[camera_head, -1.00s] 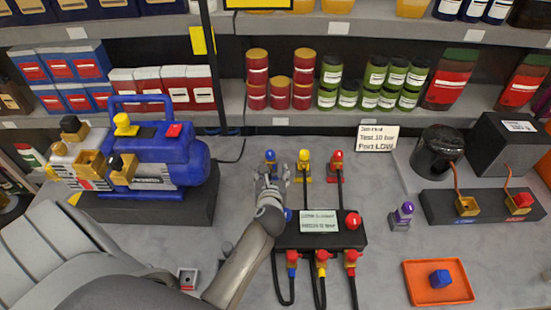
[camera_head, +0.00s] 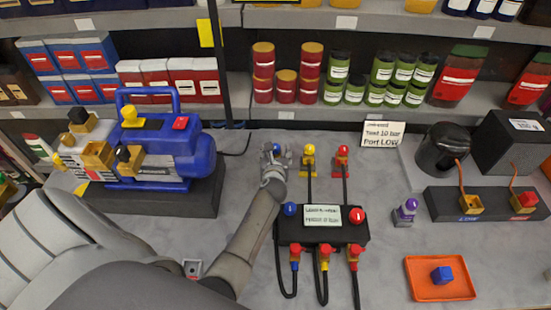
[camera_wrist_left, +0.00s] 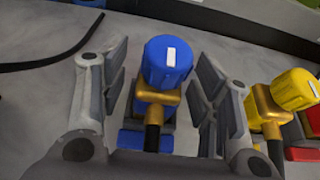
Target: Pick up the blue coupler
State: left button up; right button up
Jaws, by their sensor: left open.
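The blue coupler (camera_wrist_left: 167,62) has a round blue cap with a white mark, a brass body and a black hose, and sits upright on a blue base in the left wrist view. My left gripper (camera_wrist_left: 165,90) is open, with one finger on each side of the coupler and visible gaps to both. In the head view my left gripper (camera_head: 272,158) covers most of the coupler; only a bit of its blue cap (camera_head: 277,149) shows. My right gripper is not in view.
A yellow coupler (camera_head: 309,151) and a red coupler (camera_head: 342,152) stand just to the right. The black manifold box (camera_head: 290,233) with hoses lies in front. A blue vacuum pump (camera_head: 190,155) stands to the left. An orange tray (camera_head: 420,291) holds a blue cube.

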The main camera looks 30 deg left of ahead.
pick_arm(q)
jog(key=c, duration=1.2)
grip_shut()
jog(key=shift+r, duration=0.15)
